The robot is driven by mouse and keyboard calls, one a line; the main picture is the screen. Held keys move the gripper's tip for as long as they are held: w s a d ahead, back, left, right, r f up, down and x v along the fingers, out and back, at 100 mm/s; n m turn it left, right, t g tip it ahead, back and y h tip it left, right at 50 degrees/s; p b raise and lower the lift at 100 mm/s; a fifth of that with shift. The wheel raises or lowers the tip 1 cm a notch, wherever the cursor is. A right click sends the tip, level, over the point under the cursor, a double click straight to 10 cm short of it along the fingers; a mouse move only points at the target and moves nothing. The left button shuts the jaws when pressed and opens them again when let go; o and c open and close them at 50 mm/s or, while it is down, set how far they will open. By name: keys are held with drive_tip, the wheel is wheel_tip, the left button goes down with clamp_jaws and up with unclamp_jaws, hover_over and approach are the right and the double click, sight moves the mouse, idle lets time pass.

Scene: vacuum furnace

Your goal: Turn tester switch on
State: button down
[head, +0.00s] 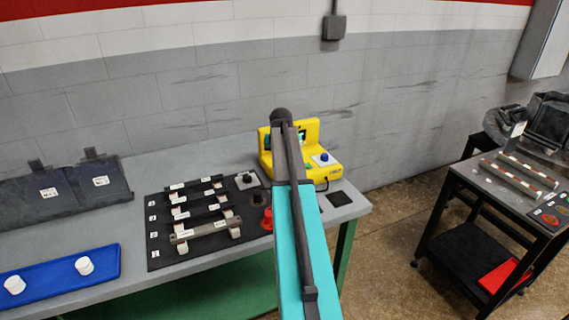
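The yellow tester (307,133) stands at the back right of the grey workbench, partly hidden behind my arm. A small dark display shows on its upright part. A blue knob or button (323,157) sits on a pale plate on its right front; its setting is too small to tell. A small grey box with a dark knob (247,179) lies on the bench left of the tester. My teal and dark arm rises from the bottom middle and crosses in front of the tester. My gripper's fingers cannot be made out.
A dark mat (160,262) holds several bars on white supports. A red cone-like object (267,219) stands near my arm. A blue tray (60,279) with two white pieces lies front left. A dark cart (470,181) stands at right, with open floor between it and the bench.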

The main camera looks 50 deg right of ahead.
idle(0.3)
drive_tip(key=c, duration=1.9)
unclamp_jaws()
drive_tip(key=shift+o, duration=0.2)
drive_tip(key=b+v, duration=0.3)
drive_tip(key=v, duration=1.1)
drive_tip(key=shift+w, duration=0.1)
drive_tip(key=shift+f, duration=0.15)
